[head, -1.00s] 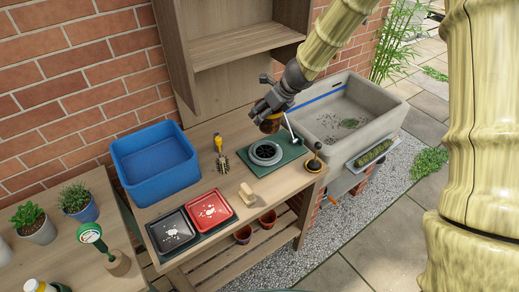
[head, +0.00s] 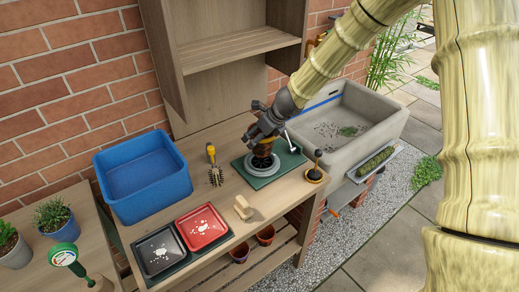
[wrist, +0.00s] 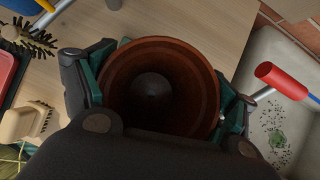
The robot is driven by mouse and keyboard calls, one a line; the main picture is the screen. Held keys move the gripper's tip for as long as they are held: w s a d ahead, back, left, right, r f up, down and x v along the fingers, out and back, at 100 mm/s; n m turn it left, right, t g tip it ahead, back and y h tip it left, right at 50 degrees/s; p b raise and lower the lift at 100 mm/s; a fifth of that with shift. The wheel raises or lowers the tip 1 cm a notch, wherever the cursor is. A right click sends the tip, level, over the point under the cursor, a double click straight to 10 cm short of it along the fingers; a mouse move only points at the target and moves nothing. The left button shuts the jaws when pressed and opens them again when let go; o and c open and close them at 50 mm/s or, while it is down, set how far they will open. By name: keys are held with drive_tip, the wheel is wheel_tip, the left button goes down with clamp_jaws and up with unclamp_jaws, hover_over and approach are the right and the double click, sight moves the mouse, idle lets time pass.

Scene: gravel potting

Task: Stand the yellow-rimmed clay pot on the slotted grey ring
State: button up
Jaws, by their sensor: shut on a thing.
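A brown clay pot (wrist: 150,50) is held upright between the fingers of my gripper (wrist: 160,90), which is shut on its sides. The wrist view looks down into the empty pot; its rim looks terracotta there, and I cannot make out yellow. In the head view the pot (head: 262,161) is under my gripper (head: 263,147), over the grey ring (head: 265,174). The ring lies on a dark green mat (head: 285,168). The pot's base is at the ring's opening; I cannot tell whether it touches. The ring's slots are mostly hidden.
A black-handled tool (head: 315,168) stands right of the mat, with a stone sink (head: 365,125) beyond. Two pots (head: 239,252) sit below.

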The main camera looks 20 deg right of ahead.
drive_tip(key=shift+a+f, duration=0.1)
drive_tip(key=shift+f, duration=0.4)
drive_tip(key=shift+f+b, duration=0.35)
drive_tip(key=shift+f, duration=1.7)
drive_tip(key=shift+s+f, duration=0.1)
drive_tip(key=o, duration=1.4)
drive_tip(key=shift+c, duration=0.2)
drive_tip(key=shift+s+d+r, duration=0.15)
drive_tip(key=shift+d+r, duration=0.05)
drive_tip(key=shift+r, duration=0.35)
drive_tip(key=v, duration=1.1)
drive_tip(key=shift+p, duration=0.4)
drive_tip(key=shift+s, duration=0.1)
